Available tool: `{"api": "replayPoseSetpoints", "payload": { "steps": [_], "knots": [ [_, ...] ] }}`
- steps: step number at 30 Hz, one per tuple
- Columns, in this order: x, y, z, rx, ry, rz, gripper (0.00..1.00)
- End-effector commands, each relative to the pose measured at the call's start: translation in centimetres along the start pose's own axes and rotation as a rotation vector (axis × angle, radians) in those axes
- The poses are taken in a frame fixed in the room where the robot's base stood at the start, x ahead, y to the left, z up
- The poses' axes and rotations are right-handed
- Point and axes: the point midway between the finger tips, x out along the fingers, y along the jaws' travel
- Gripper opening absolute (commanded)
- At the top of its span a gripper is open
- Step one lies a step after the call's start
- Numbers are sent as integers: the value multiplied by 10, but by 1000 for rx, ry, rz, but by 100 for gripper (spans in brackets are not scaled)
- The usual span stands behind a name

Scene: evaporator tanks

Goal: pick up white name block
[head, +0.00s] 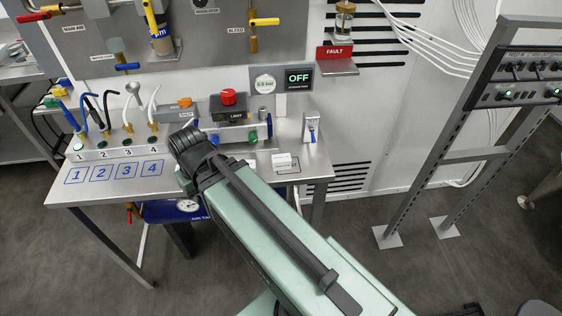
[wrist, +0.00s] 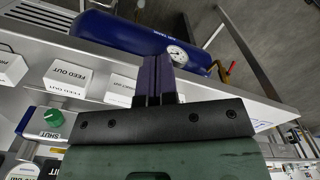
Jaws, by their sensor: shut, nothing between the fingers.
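A small white name block (head: 281,159) lies on the steel bench, inside or against a dark outline, right of my arm in the head view. In the wrist view a white block reading "FEED OUT" (wrist: 67,78) lies left of my gripper (wrist: 153,60). A second white block (wrist: 122,89) is closer to the fingers, its lettering partly legible. A third white block (wrist: 10,68) is at the left edge. I cannot tell which of these is the one in the head view. My gripper is shut and empty over the bench edge; my arm hides it in the head view.
A green knob (wrist: 51,118) marked "SHUT" rises near the blocks. The blue tank (wrist: 120,31) with a gauge (wrist: 178,54) lies below the bench edge. A red button box (head: 229,105) and numbered hoses stand at the back.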

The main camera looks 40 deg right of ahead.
Motion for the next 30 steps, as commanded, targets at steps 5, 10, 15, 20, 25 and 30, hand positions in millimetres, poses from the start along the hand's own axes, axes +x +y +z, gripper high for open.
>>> {"api": "replayPoseSetpoints", "payload": {
  "steps": [5, 10, 15, 20, 25, 30],
  "knots": [
    [0, 0, 0, 0, 0, 0, 0],
    [0, 0, 0, 0, 0, 0, 0],
    [0, 0, 0, 0, 0, 0, 5],
    [0, 0, 0, 0, 0, 0, 29],
    [0, 0, 0, 0, 0, 0, 55],
    [0, 0, 0, 0, 0, 0, 81]
  ]
}}
